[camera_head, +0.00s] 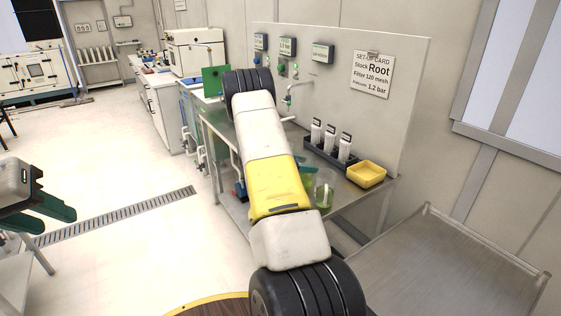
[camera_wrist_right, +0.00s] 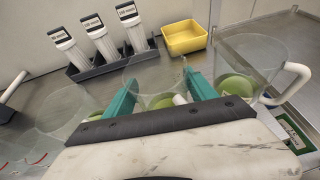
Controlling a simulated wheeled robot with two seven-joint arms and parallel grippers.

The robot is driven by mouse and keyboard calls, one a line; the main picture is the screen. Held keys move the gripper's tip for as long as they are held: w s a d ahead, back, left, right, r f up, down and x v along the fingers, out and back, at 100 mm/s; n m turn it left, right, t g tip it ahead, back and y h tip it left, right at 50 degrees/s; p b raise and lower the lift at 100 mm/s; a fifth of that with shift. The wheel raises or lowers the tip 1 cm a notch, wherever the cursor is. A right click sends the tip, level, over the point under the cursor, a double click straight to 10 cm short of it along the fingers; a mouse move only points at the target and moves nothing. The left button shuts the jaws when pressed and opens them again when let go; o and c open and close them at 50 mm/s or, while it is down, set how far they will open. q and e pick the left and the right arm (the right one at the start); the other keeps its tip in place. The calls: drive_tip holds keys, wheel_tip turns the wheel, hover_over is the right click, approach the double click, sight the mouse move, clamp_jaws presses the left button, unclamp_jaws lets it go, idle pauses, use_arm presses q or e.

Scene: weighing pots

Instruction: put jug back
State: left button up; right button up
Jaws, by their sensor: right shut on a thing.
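Clear jugs with green at the bottom stand on the metal bench. One jug (camera_head: 324,188) shows just right of my right arm in the head view. In the right wrist view, my right gripper (camera_wrist_right: 160,92) has its teal fingers on either side of a middle clear jug (camera_wrist_right: 147,68), with a white part between them; it is shut on this jug. Another clear jug (camera_wrist_right: 240,58) with a white handle is at the right, and a clear vessel (camera_wrist_right: 62,112) is at the left.
A dark rack (camera_wrist_right: 112,66) with several white filter cartridges and a yellow tray (camera_wrist_right: 184,38) stand behind the jugs. An empty metal table (camera_head: 435,265) is at the lower right.

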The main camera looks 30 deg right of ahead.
drive_tip(key=shift+f, duration=0.5)
drive_tip(key=shift+f, duration=0.15)
drive_tip(key=o, duration=1.6)
drive_tip(key=shift+o, duration=0.2)
